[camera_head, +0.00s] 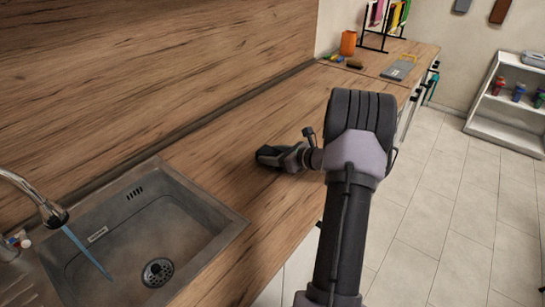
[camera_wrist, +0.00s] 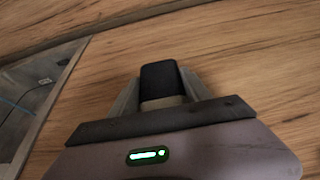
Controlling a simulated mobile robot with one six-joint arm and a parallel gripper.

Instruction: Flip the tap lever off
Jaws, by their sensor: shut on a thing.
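The tap (camera_head: 32,190) arches over the sink at the left of the head view, and a blue stream of water (camera_head: 86,252) runs from its spout. A small handle with red and blue marks (camera_head: 20,240), likely the tap lever, shows at the left edge, partly cut off. My gripper (camera_head: 268,156) is low over the wooden counter, right of the sink and well apart from the tap. In the wrist view its grey fingers are shut on a small dark block (camera_wrist: 160,80) with a paler lower part.
The steel sink (camera_head: 225,222) is set in the wooden counter (camera_head: 225,150), which also shows its edge in the wrist view (camera_wrist: 75,60). A wooden splashback (camera_head: 150,60) rises behind. An orange cup (camera_head: 348,43) and a grey board (camera_head: 398,70) stand at the far end.

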